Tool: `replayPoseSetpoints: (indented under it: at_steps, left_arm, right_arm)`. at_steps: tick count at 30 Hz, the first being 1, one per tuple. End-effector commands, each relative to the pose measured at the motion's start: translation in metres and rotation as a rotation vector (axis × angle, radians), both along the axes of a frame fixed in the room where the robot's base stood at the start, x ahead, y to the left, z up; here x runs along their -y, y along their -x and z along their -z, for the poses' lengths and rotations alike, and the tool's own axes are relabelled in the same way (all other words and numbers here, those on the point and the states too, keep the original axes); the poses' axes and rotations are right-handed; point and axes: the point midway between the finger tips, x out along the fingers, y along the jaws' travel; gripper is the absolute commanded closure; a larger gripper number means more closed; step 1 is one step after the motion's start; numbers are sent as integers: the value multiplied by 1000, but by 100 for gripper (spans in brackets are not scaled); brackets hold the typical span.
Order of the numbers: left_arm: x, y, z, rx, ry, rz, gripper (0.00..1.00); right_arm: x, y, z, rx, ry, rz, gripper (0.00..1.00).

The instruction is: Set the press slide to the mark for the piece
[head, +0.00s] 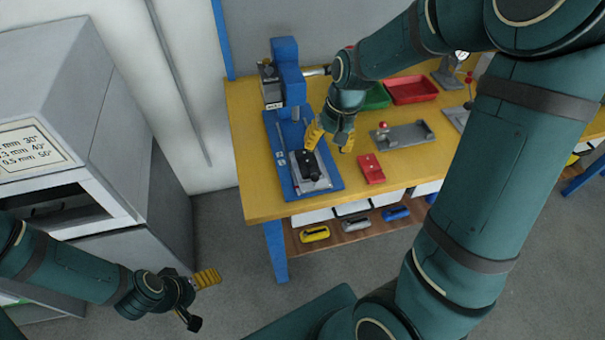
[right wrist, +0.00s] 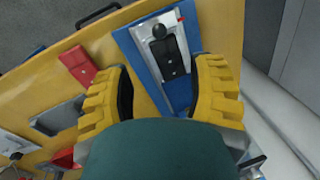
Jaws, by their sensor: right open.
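The blue press (head: 287,75) stands at the left end of the yellow table, on a blue base plate (head: 278,135). A black slide block (head: 311,170) sits on a grey plate at the front of the base. Scale marks are too small to read. My right gripper (head: 330,140) is open and empty, above and just behind the slide. My left gripper (head: 200,299) is open and empty, away from the table over the floor.
A red block (head: 370,168) and a grey fixture (head: 403,135) lie right of the press. Red (head: 412,90) and green (head: 377,97) trays stand behind. A grey cabinet (head: 60,80) with a placard of mm and degree values stands left. Bins fill the shelf below.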

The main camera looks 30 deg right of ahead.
Motion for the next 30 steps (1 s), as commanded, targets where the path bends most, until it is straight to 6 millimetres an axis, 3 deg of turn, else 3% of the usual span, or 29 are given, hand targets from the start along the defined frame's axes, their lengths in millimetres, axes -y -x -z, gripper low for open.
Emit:
replayPoseSetpoints:
  at_steps: [18, 24, 30]
  left_arm:
    - [0, -1, 31, 2, -1, 3, 12]
    - [0, -2, 35, 5, -1, 2, 12]
    - [0, -2, 35, 6, -1, 2, 12]
  right_arm:
    - [-19, -8, 111, -3, 0, -1, 44]
    - [-23, -10, 127, -1, 0, -1, 44]
    - [-23, -11, 130, 1, -1, -1, 44]
